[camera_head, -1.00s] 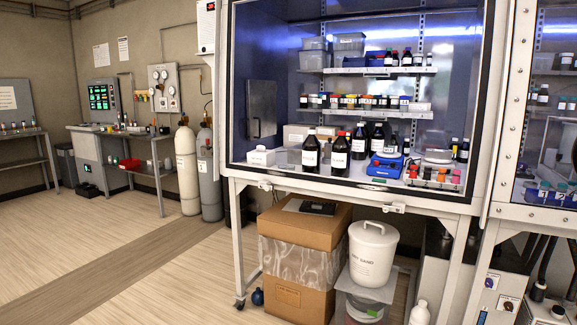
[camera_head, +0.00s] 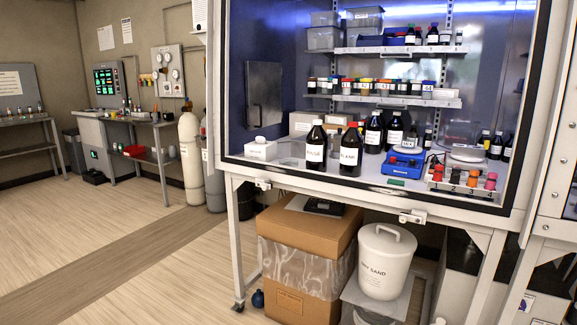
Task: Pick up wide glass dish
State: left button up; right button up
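I cannot clearly make out a wide glass dish. A small, faint clear item (camera_head: 291,161) lies on the floor of the glove box (camera_head: 395,196), beside a white tissue box (camera_head: 261,150); I cannot tell whether it is a dish. Dark bottles with white labels (camera_head: 316,146) stand to its right. Further right are a blue device (camera_head: 404,164) and a rack of small coloured-cap bottles (camera_head: 464,180). Neither of my grippers shows in this view.
Under the glove box stand a cardboard box (camera_head: 296,235) with a plastic-wrapped lower part and a white lidded sand bucket (camera_head: 385,262). Gas cylinders (camera_head: 190,160) stand left of the box. The wooden floor (camera_head: 120,240) at left is clear.

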aim_at(294, 162)
jog(key=i+j+z, duration=0.1)
jog(key=i+j, duration=0.15)
jog(key=i, duration=0.15)
jog(key=i+j, duration=0.3)
jog(key=i+z, duration=0.05)
jog(key=i, duration=0.05)
